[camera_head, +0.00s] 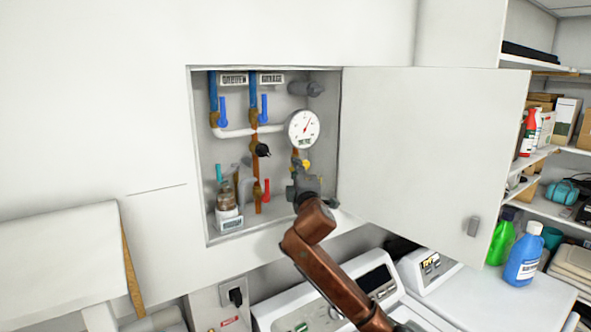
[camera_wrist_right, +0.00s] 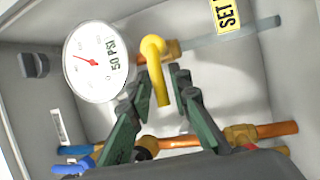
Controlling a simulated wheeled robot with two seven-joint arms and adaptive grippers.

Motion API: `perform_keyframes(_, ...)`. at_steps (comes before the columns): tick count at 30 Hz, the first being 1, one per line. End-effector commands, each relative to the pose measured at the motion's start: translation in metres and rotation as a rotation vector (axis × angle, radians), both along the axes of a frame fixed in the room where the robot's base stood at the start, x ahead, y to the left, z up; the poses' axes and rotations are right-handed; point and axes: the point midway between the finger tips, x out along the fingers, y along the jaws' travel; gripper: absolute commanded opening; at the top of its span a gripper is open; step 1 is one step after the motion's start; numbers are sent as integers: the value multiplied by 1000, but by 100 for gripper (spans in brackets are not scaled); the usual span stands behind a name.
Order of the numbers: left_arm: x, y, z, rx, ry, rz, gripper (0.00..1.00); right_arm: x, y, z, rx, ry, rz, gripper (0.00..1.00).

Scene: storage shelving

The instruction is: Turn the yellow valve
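The yellow valve (camera_head: 306,164) is inside the open wall cabinet, just below the round gauge. In the right wrist view its bent yellow handle (camera_wrist_right: 157,72) hangs from a brass fitting, its end between my fingertips. My right gripper (camera_head: 302,186) reaches into the cabinet from below, right by the valve, and partly hides the pipework there. In the wrist view the right gripper (camera_wrist_right: 160,86) is open, with one green-grey finger on each side of the handle and visible gaps; I see no clear contact. My left gripper is out of view.
The gauge (camera_head: 303,127), blue levers (camera_head: 223,111), a red lever (camera_head: 267,190) and a jar (camera_head: 227,200) share the cabinet (camera_head: 191,150). Its door (camera_head: 430,150) stands open to the right. White machines (camera_head: 335,305) stand below; shelves (camera_head: 545,210) are at the right.

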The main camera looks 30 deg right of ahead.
Motion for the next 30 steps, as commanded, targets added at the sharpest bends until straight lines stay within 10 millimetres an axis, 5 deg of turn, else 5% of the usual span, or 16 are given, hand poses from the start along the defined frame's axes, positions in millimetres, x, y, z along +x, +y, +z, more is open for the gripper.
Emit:
perform_keyframes(7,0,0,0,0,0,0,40,0,0,0,0,0,0,0)
perform_keyframes(30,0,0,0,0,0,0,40,0,0,-3,-28,-2,0,0)
